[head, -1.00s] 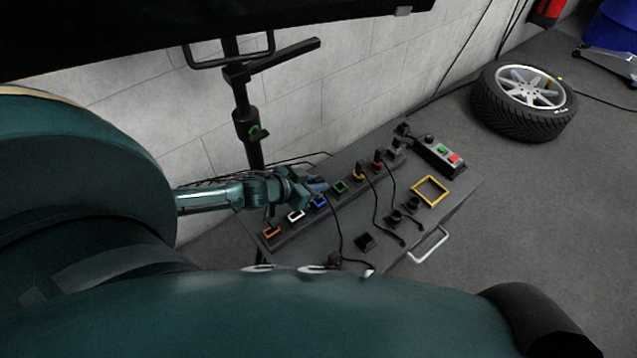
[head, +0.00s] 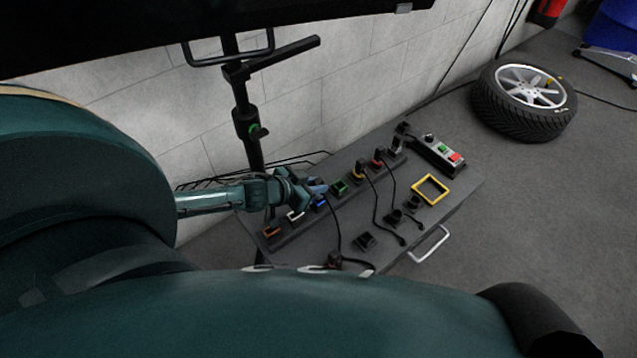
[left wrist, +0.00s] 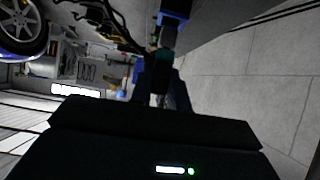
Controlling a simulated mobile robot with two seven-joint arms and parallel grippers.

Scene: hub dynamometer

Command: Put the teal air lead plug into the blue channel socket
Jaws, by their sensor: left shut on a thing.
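My left gripper (head: 312,189) is at the row of coloured sockets on the grey bench. It is shut on the teal plug (left wrist: 164,58), which shows between the fingers in the left wrist view. The plug is mostly hidden by the gripper in the head view. The blue socket (head: 319,202) lies right beside and below the fingertips, partly covered. In the left wrist view a blue part (left wrist: 173,19) sits just beyond the plug, in line with it. I cannot tell whether the plug is inside the socket. My right gripper is not in view.
The row also has orange (head: 272,232), white (head: 296,216) and green (head: 340,187) sockets, with cabled yellow and red ones beyond. Black leads cross the bench. A button box (head: 438,152), a yellow frame (head: 431,189) and a stand (head: 247,120) are nearby.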

